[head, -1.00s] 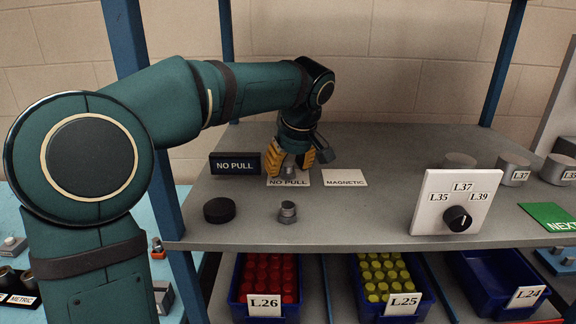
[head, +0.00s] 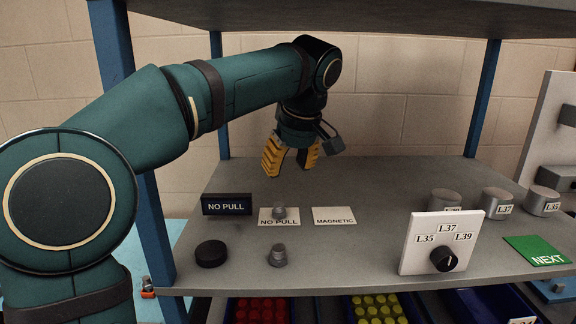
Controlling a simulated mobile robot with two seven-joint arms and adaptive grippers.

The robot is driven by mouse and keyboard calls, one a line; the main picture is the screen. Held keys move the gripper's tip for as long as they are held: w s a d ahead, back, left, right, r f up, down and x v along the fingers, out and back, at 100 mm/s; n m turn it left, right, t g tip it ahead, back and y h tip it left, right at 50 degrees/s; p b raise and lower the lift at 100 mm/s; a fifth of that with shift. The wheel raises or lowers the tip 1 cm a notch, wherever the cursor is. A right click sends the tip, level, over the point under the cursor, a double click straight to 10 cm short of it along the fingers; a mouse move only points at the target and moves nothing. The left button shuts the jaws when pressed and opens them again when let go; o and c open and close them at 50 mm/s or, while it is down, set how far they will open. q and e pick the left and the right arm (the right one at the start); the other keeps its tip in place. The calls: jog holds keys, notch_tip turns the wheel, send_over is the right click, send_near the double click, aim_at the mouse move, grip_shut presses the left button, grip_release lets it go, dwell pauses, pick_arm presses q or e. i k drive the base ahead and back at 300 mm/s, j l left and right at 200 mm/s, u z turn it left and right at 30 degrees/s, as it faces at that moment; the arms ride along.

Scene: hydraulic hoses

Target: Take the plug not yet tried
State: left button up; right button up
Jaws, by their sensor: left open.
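A small grey metal plug (head: 279,212) stands on the white NO PULL card (head: 265,222) on the shelf. A second grey metal plug (head: 278,255) stands in front of it, on the bare shelf. My left gripper (head: 288,171) is open and empty, fingers pointing down, raised above and behind the plug on the card. The white MAGNETIC card (head: 335,216) to the right is bare. My right gripper is not in view.
A black disc (head: 211,253) lies left of the front plug. A dark NO PULL block (head: 227,204) stands behind it. A selector panel (head: 432,253), a green NEXT card (head: 537,251) and several grey cylinders (head: 497,201) are at right. Bins (head: 340,311) sit below.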

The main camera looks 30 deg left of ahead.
aim_at(278, 257)
jog(key=k, duration=1)
